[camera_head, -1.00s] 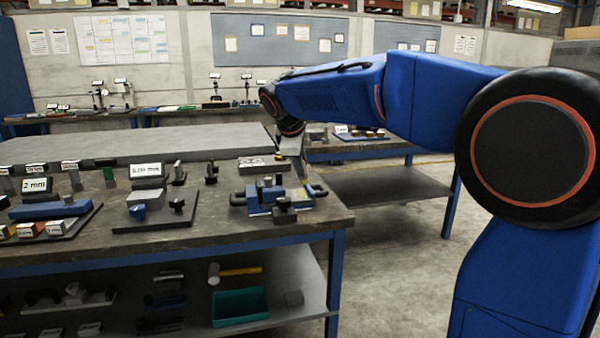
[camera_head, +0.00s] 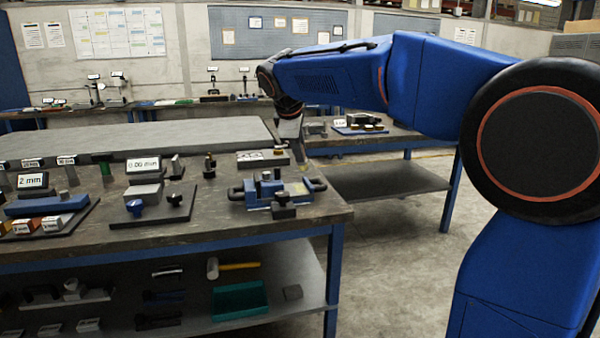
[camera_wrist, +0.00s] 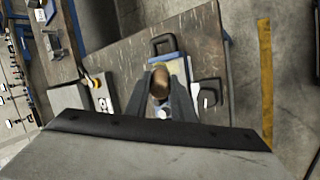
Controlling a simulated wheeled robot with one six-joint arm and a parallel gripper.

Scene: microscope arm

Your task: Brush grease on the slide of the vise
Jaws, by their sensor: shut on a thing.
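The blue vise (camera_head: 272,190) sits near the right end of the workbench, with dark handles at both sides. In the wrist view the vise (camera_wrist: 183,62) is partly hidden behind my gripper. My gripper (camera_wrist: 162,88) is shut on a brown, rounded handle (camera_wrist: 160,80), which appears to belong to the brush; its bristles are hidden. In the head view my gripper (camera_head: 298,150) points down just behind the vise's right part. I cannot tell whether the brush touches the vise.
A flat block with round pieces (camera_head: 262,158) lies behind the vise. A dark tray with blue and black knobs (camera_head: 155,206) is to its left. A teal bin (camera_head: 238,300) and a yellow-handled hammer (camera_head: 235,266) are on the lower shelf. Floor is clear right of the bench.

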